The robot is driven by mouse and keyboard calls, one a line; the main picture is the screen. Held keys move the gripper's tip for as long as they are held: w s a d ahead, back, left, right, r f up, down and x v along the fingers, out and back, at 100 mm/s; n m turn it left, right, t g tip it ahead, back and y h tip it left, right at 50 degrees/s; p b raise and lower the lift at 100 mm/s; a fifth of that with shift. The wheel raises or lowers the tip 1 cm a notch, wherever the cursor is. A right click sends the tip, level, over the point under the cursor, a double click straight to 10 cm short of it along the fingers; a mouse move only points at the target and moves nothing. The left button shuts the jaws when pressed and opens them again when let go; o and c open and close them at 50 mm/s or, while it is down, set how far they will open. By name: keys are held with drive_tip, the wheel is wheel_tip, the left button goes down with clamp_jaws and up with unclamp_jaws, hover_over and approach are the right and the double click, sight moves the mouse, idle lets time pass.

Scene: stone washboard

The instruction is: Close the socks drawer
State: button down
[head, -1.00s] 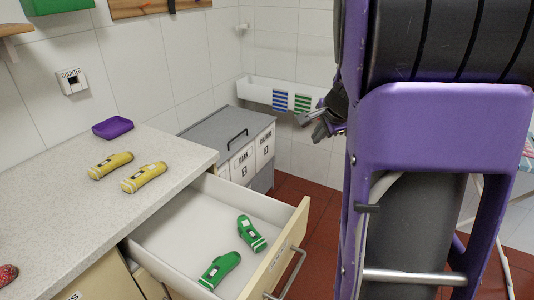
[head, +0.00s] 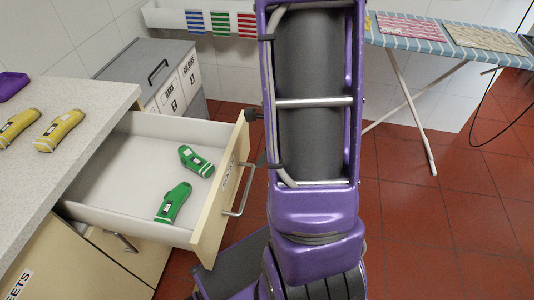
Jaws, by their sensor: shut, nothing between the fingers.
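The drawer (head: 220,200) stands pulled out from the counter at the left, with a pale wood front and a metal bar handle (head: 240,190). The label on its front is too small to read. Two green rolled socks (head: 173,203) (head: 195,161) lie inside on the white bottom. My gripper (head: 254,116) is mostly hidden behind my purple arm. Only dark parts of it show, close to the far end of the drawer front. It is shut and empty; I cannot tell whether it touches the front.
A grey-topped bin unit (head: 145,58) stands behind the drawer. An ironing board (head: 400,32) stands at the back right. Red tiled floor (head: 430,220) is open at the right.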

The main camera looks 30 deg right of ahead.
drive_tip(key=w+a+f, duration=0.3)
drive_tip(key=shift+w+a, duration=0.35)
drive_tip(key=shift+w, duration=0.05)
